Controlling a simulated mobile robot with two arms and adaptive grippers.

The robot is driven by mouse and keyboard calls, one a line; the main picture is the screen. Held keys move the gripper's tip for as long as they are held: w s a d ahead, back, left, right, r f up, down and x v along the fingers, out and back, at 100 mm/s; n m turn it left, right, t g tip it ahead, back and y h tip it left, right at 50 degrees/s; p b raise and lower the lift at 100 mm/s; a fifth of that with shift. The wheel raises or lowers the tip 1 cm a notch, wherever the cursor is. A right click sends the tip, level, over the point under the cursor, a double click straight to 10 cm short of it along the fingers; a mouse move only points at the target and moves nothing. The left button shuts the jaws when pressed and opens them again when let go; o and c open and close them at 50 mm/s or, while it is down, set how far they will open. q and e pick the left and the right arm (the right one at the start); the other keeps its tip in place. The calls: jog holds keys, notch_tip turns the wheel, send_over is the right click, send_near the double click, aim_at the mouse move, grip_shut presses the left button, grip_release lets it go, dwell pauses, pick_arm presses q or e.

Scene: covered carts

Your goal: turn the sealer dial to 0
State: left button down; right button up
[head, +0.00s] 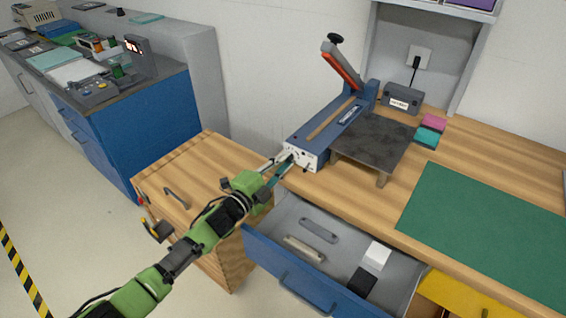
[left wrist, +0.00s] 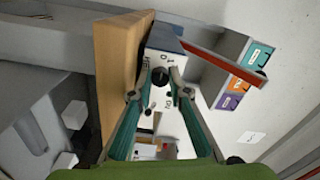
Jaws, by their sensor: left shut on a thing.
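The sealer (head: 322,130) is a long blue bench machine with a white front face and a raised arm with a red-orange strip. It stands at the left end of the wooden bench. My left gripper (head: 284,161) reaches its front face and is shut on the dial there. In the left wrist view, the round black dial (left wrist: 160,76) sits between the fingertips on the sealer's white face (left wrist: 167,97). My right gripper is not in view.
An open blue drawer (head: 300,271) with several small items juts out below the bench. A dark plate on legs (head: 373,138) stands right of the sealer. A green mat (head: 490,225) lies further right. A blue cabinet (head: 140,125) stands at the back left.

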pick_arm(q)
jog(key=c, duration=1.9)
grip_release()
jog(key=shift+f, duration=0.1)
jog(key=shift+s+f, duration=0.1)
jog(key=shift+a, duration=0.1)
jog(key=v, duration=0.7)
jog(key=shift+s+a+r, duration=0.25)
jog(key=shift+s+r, duration=0.05)
